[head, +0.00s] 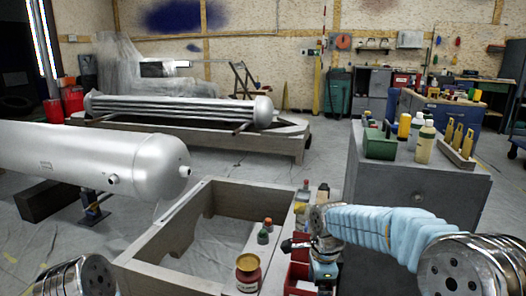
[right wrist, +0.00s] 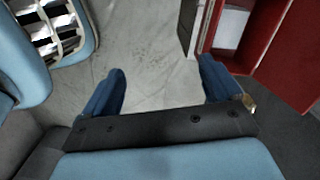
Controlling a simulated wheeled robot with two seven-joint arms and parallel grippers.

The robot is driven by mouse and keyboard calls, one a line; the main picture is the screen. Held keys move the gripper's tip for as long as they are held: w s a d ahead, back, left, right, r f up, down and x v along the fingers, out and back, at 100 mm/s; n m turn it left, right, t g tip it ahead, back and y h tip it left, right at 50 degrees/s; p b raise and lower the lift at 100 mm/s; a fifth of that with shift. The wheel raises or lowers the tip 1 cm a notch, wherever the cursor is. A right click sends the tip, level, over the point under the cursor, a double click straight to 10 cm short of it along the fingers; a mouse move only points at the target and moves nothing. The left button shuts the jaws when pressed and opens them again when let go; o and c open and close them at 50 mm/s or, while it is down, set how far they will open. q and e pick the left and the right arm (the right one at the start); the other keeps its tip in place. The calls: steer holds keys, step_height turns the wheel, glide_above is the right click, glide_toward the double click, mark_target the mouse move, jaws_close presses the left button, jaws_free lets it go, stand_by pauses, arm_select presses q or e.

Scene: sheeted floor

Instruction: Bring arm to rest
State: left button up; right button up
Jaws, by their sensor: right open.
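My right arm (head: 385,234) has a light blue covering and comes in from the right of the head view, bent and reaching left. Its gripper hangs low beside the wooden frame, partly hidden in the head view. In the right wrist view my right gripper (right wrist: 160,82) has two dark blue fingers spread wide. Nothing is between them, only grey floor sheet beyond. Of my left arm only a metal joint (head: 75,278) shows at the lower left of the head view; its gripper is out of frame.
A red box (right wrist: 270,60) lies close by the right finger in the wrist view. The wooden frame (head: 158,240) with a jar (head: 248,272) and small bottles stands ahead. A grey cabinet (head: 415,185) holding bottles is at right. A white tank (head: 90,160) stands left.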

steer(key=s+f+n+y+p, duration=0.1)
steer(key=s+f+n+p, duration=0.2)
steer(key=f, duration=0.4)
steer(key=s+f+n+y+p, duration=0.1)
steer(key=s+f+n, duration=0.25)
steer(key=f, duration=0.45)
steer(key=s+a+f+n+p, duration=0.1)
steer(key=s+f+n+p, duration=0.1)
steer(key=s+n, duration=0.3)
steer(key=s+a+f+n+y+p, duration=0.1)
steer(key=s+f+n, duration=0.3)
steer(key=s, duration=0.6)
steer(key=shift+f+n+t+y+p, duration=0.35)
steer(key=shift+f+t+p, duration=0.1)
steer(key=shift+p, duration=0.2)
steer(key=shift+w, duration=0.1)
